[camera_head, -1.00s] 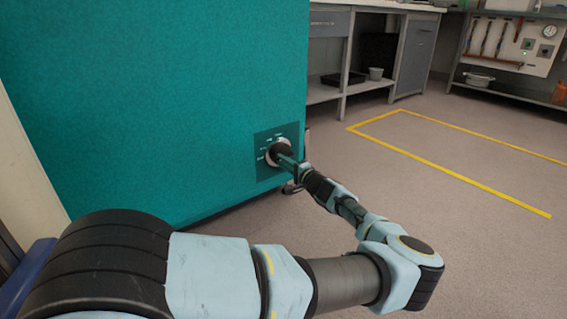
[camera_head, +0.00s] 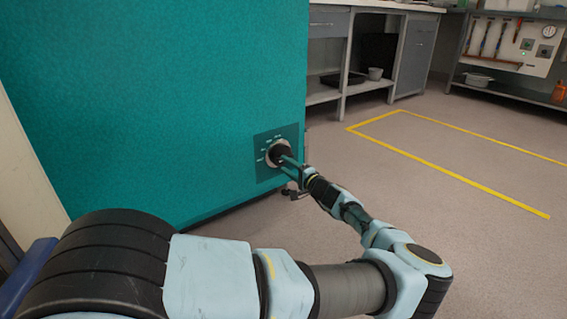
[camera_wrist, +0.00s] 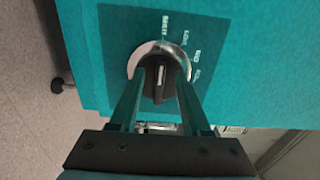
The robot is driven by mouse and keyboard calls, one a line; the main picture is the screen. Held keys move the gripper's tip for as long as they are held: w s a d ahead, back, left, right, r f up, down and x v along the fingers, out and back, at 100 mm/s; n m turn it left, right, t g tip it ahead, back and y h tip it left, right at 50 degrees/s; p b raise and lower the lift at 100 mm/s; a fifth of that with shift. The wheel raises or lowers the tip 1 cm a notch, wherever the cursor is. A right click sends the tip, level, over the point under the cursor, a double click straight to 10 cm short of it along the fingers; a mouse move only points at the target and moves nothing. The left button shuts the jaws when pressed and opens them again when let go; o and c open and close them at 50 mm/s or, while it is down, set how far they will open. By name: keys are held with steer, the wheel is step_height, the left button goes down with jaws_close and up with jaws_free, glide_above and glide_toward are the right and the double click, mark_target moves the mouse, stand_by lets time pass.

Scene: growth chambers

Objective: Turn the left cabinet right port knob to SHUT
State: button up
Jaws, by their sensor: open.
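The black port knob (camera_wrist: 155,88) sits in a silver ring on a dark panel (camera_wrist: 115,35) in the wrist view. Its white line stands upright in the picture. Small white labels curve above and right of it; the top one seems to read SHUT. I cannot tell which label the knob marks. In the head view the knob (camera_head: 279,152) is low on the teal cabinet (camera_head: 170,100). My gripper (camera_wrist: 160,78) is open, with one finger on each side of the knob. I cannot tell whether the fingers touch it. In the head view my gripper (camera_head: 287,164) is at the knob.
A grey bench (camera_head: 342,60) with shelves stands behind the cabinet on the right. A tool rack (camera_head: 510,45) is at the far right. Yellow tape (camera_head: 450,170) marks the open floor to the right.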

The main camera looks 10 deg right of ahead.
steer(key=p+v, duration=0.2)
steer(key=v, duration=0.6)
steer(key=shift+s, duration=0.15)
steer(key=shift+d, duration=0.1)
